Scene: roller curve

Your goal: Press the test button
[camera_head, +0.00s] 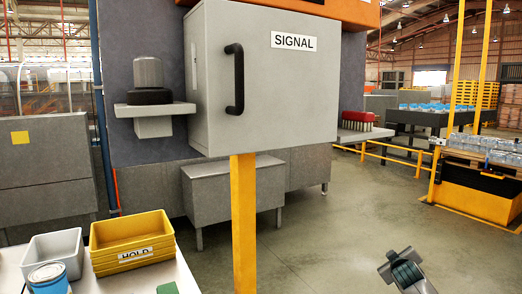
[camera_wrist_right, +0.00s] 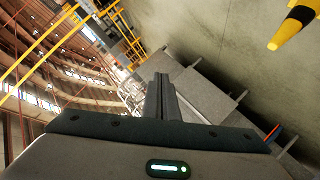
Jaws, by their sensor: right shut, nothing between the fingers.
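No test button shows in either view. A grey cabinet (camera_head: 262,85) marked SIGNAL stands on a yellow post (camera_head: 243,220). Its front has a black vertical handle (camera_head: 235,78) and looks shut. My right gripper (camera_head: 402,268) is low at the right of the head view, well apart from the cabinet. In the right wrist view its fingers (camera_wrist_right: 161,97) are together, with nothing between them. My left gripper is not in view.
A grey and black cylinder (camera_head: 149,80) stands on a small shelf left of the cabinet. Floor right of the post is clear.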

